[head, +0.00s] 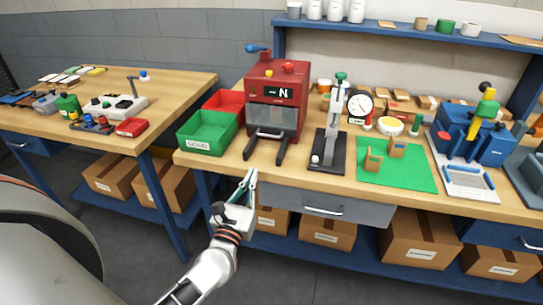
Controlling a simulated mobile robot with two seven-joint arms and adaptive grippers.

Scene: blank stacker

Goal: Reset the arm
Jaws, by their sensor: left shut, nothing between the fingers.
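My left gripper (250,176) is in the head view, below and in front of the bench's front edge. Its fingers point up and it is shut and empty. It is apart from the red machine (275,90) above it, which has a dark window and a display reading "N". My left arm (213,265) comes up from the bottom of the picture. My right gripper does not show in this view.
A green bin (206,132) and a red bin (224,101) stand left of the machine. A grey press (333,140), a dial gauge (359,107), a green mat (412,179) and a blue tool (472,140) stand to the right. A drawer (322,205) and cardboard boxes (420,235) are below.

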